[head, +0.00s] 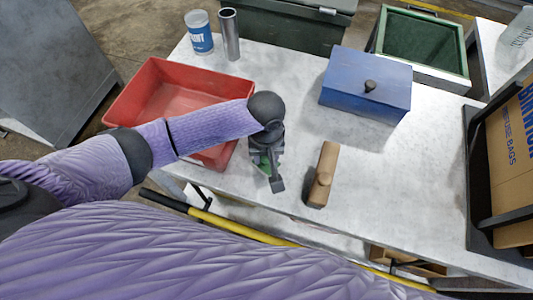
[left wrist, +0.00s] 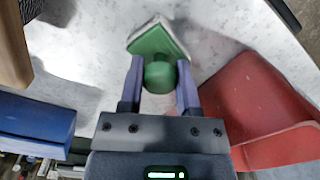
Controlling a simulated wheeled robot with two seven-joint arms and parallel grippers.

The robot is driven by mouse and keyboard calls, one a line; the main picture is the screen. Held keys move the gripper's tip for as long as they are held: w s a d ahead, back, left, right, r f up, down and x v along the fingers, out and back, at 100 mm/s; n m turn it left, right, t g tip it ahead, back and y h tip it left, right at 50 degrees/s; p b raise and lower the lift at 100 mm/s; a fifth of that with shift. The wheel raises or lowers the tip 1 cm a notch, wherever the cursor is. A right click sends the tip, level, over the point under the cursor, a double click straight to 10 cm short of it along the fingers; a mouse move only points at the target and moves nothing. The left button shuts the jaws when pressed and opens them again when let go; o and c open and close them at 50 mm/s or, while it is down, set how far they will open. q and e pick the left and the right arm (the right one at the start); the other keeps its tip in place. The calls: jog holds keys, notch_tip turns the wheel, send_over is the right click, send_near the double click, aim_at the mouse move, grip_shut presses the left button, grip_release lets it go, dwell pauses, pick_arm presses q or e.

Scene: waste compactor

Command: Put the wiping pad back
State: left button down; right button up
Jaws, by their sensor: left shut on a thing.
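The wiping pad (left wrist: 158,42) is green with a round green knob and a pale underside, seen in the left wrist view. My left gripper (left wrist: 160,78) has its two fingers shut on the knob, one on each side. In the head view my left gripper (head: 272,180) is over the white table, between the red tray and a wooden tool, and hides most of the pad; only a bit of green shows. I cannot tell whether the pad touches the table. My right gripper is not in view.
The red tray (head: 122,98) is left of the gripper. The wooden tool (head: 325,163) stands close on the right. A blue box (head: 350,98) with a dark knob is behind. A white-and-blue tub (head: 201,40) and a metal cylinder (head: 230,38) stand at the back. The table's right middle is clear.

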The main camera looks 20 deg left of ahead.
pick_arm(q)
jog(key=shift+c, duration=1.6)
grip_release()
notch_tip(320, 180, up, 12)
jog(key=p, duration=0.4)
jog(key=shift+p, duration=0.4)
